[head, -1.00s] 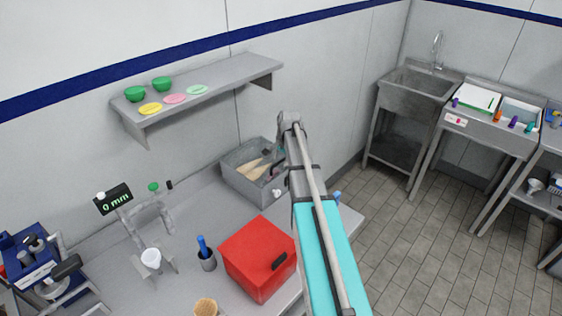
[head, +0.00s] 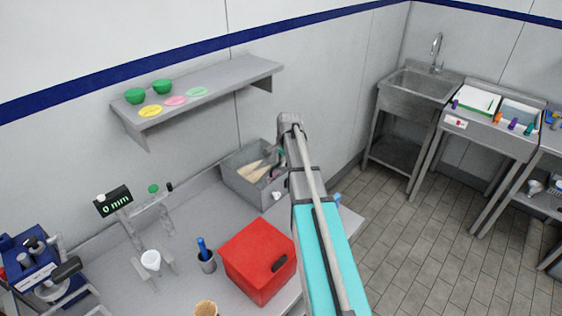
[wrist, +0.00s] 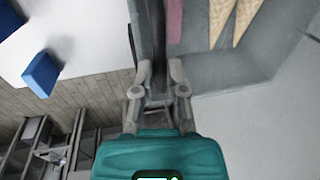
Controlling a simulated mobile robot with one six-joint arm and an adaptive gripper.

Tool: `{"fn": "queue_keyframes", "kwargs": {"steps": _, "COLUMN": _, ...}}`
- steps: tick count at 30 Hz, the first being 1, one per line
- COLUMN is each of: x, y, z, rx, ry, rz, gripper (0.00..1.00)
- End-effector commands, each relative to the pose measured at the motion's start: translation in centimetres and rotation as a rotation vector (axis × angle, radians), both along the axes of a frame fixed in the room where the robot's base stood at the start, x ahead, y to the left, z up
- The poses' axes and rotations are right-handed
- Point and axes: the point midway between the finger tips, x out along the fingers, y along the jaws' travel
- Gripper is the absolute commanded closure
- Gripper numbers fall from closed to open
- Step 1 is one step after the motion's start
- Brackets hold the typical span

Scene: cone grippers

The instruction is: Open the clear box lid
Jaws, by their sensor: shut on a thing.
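The clear box (head: 237,184) looks grey and see-through and stands at the back right of the counter. Pale cones lie inside it, and they also show at the top of the wrist view. My gripper (wrist: 157,92) is at the box's right side, largely hidden behind my arm in the head view. In the wrist view its fingers are closed on a dark grey upright strip, which seems to be the edge of the clear box lid (wrist: 150,35). The lid's outline is hard to make out, and I cannot tell how far it is raised.
A shelf (head: 225,88) with green bowls hangs above. A blue block (wrist: 40,74) lies on the counter beside my gripper. Free floor lies right.

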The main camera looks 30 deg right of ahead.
Motion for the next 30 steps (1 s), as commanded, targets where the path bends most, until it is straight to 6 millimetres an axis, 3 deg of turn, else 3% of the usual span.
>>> {"fn": "queue_keyframes", "kwargs": {"steps": 17, "x": 1.4, "y": 0.4, "z": 4.5, "rx": -0.042, "ry": 0.119, "rz": 0.000, "gripper": 1.00}}
{"fn": "queue_keyframes", "kwargs": {"steps": 30, "x": 4.1, "y": 1.4, "z": 9.0, "rx": -0.042, "ry": 0.114, "rz": 0.001, "gripper": 1.00}}
